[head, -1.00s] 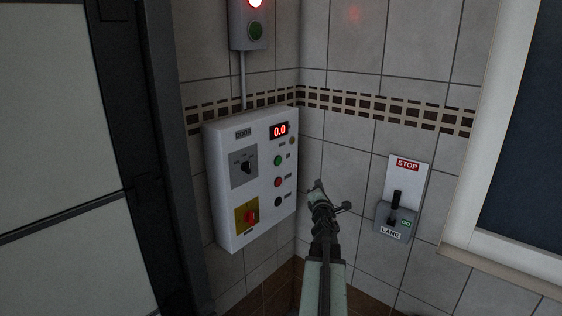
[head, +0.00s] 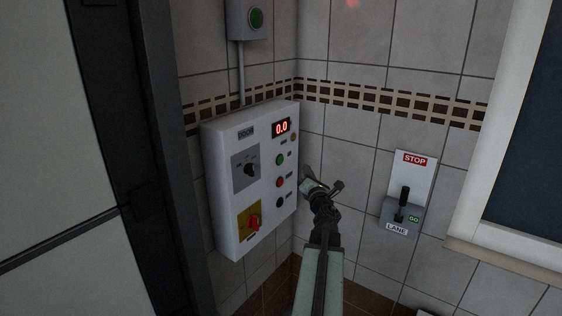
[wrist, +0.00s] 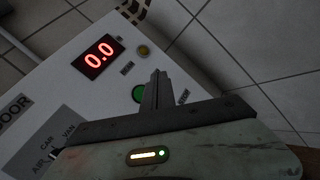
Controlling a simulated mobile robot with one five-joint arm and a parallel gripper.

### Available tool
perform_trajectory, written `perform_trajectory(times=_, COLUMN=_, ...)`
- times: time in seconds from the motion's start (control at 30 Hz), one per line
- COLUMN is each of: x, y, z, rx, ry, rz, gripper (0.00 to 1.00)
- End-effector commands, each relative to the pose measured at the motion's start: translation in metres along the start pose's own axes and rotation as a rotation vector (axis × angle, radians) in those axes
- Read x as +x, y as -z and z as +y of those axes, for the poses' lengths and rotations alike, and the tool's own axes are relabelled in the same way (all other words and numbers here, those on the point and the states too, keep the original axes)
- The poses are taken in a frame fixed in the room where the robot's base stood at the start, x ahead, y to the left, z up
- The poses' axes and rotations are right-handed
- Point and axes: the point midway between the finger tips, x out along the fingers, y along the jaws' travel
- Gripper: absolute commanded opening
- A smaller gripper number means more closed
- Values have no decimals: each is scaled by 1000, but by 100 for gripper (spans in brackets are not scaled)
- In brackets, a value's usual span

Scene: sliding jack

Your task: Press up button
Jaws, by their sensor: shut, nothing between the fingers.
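A white control box (head: 228,205) headed DOOR hangs on the tiled wall. On its right side a green button (head: 280,160) sits above a red button (head: 280,182) and a black button (head: 280,202). Their small labels are not clearly legible. My gripper (head: 309,176) is shut and empty, just right of the box and apart from the buttons in the head view. In the wrist view the shut fingers (wrist: 157,88) partly cover the right side of the green button (wrist: 138,94). I cannot tell the gap to it. The red and black buttons are hidden there.
The box also has a red 0.0 display (head: 281,128), a small yellow lamp (head: 294,137), a black selector (head: 250,170) and a red switch on a yellow plate (head: 242,231). A STOP/GO lane lever (head: 403,205) is on the right wall. A dark door frame (head: 150,190) stands left.

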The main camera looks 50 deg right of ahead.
Motion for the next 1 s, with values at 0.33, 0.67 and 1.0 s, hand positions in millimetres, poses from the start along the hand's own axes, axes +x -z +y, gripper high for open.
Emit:
perform_trajectory(times=0.33, x=23, y=11, z=10, rx=-1, ry=8, rz=-5, gripper=0)
perform_trajectory(times=0.67, x=54, y=32, z=30, rx=0, ry=10, rz=-8, gripper=0)
perform_trajectory(times=1.0, x=60, y=38, z=35, rx=-1, ry=12, rz=-8, gripper=0)
